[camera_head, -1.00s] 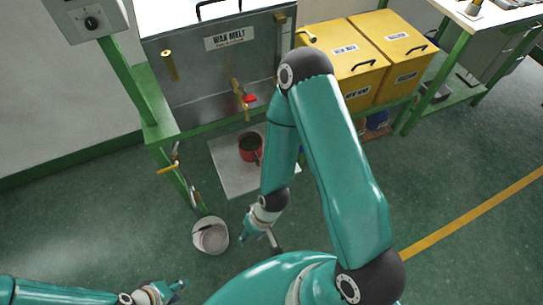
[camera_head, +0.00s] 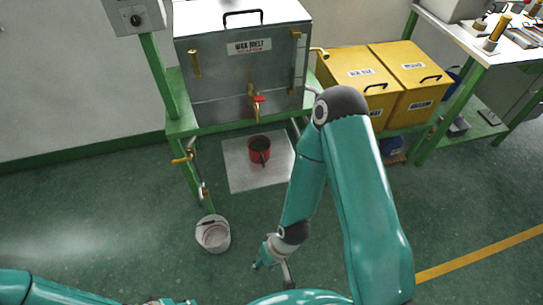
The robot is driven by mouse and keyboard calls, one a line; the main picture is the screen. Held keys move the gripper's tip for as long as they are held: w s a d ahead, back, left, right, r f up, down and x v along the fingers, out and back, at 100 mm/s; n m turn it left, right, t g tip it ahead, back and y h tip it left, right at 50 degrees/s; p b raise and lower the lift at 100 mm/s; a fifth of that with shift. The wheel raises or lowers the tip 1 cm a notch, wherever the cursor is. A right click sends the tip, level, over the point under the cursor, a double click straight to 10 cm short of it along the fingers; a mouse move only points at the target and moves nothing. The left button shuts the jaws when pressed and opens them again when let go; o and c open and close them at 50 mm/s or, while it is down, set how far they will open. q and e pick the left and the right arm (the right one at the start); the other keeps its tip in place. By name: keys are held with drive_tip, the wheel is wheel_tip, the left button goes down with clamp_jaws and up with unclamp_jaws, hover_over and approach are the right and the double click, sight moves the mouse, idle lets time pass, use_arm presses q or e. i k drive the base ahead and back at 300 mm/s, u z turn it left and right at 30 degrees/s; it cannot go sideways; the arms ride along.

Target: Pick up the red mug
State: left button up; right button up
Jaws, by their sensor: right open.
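The red mug (camera_head: 260,155) stands upright on a pale square plate (camera_head: 240,178) on the floor, below the brass tap of the wax melt tank. Its inside looks dark, and its handle faces the front. My right gripper (camera_head: 272,271) is open and empty, pointing down in front of the mug and slightly to its right, well apart from it. Of my left arm only a part shows at the bottom left edge, and its fingers are not visible.
The wax melt tank (camera_head: 240,70) sits on a green frame (camera_head: 185,122) behind the mug. A white bucket (camera_head: 213,234) stands on the floor at front left. Yellow bins (camera_head: 352,85) stand at back right. The floor between mug and right gripper looks clear.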

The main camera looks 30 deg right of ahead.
sight(259, 146)
drive_tip(key=u, duration=0.15)
drive_tip(key=i, duration=0.95)
drive_tip(key=z, duration=0.1)
